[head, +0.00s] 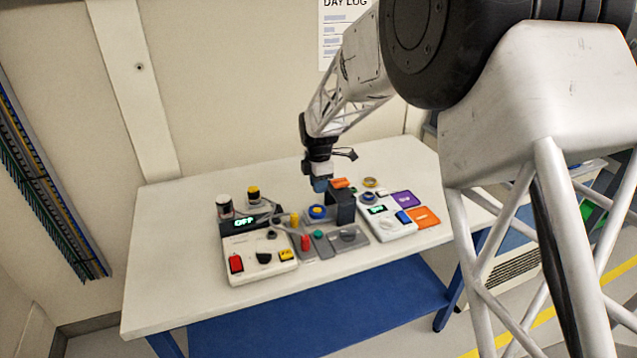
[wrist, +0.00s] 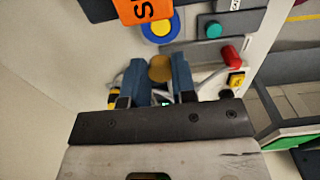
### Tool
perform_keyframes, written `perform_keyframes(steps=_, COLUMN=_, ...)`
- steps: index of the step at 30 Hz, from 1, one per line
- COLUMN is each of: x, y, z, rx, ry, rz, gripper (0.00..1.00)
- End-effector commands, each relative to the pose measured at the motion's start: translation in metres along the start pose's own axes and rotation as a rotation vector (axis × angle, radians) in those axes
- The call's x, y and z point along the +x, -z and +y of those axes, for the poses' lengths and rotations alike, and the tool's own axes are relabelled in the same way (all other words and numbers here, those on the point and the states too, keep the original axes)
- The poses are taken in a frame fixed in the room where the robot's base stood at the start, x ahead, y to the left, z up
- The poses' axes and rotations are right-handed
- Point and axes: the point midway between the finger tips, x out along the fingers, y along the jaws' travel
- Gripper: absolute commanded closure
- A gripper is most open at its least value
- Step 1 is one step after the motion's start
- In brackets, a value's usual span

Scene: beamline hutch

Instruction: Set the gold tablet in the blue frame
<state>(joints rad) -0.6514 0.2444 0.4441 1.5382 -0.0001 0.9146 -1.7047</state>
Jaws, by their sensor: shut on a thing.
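My gripper (wrist: 160,80) is shut on the gold tablet (wrist: 160,68), a small round disc between its blue fingertips in the wrist view. In the head view my gripper (head: 320,186) hangs above the middle of the table, and the tablet cannot be made out there. What looks like the blue frame (wrist: 146,36), a round blue rim with a yellow middle, lies apart from the tablet, beyond the fingertips. An orange label partly covers it. It also shows in the head view (head: 317,212), just below my gripper.
A dark block (head: 341,203) stands right beside the blue round piece. A white box with a red switch (head: 236,264) is at left, and another white unit (head: 390,226) at right. A red knob (wrist: 230,55) and a green button (wrist: 213,30) are nearby. The table's front left is clear.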

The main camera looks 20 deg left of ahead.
Motion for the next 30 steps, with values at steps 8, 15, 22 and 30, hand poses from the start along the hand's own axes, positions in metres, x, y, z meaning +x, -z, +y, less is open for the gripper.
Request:
perform_keyframes(steps=8, x=0.015, y=0.0, z=0.0, rx=0.0, ry=0.001, rz=0.0, gripper=0.97)
perform_keyframes(steps=15, x=0.032, y=0.0, z=0.0, rx=0.0, ry=0.001, rz=0.0, gripper=0.97)
perform_keyframes(steps=22, x=0.048, y=0.0, z=0.0, rx=0.0, ry=0.002, rz=0.0, gripper=0.97)
perform_keyframes(steps=30, x=0.06, y=0.0, z=0.0, rx=0.0, ry=0.001, rz=0.0, gripper=0.97)
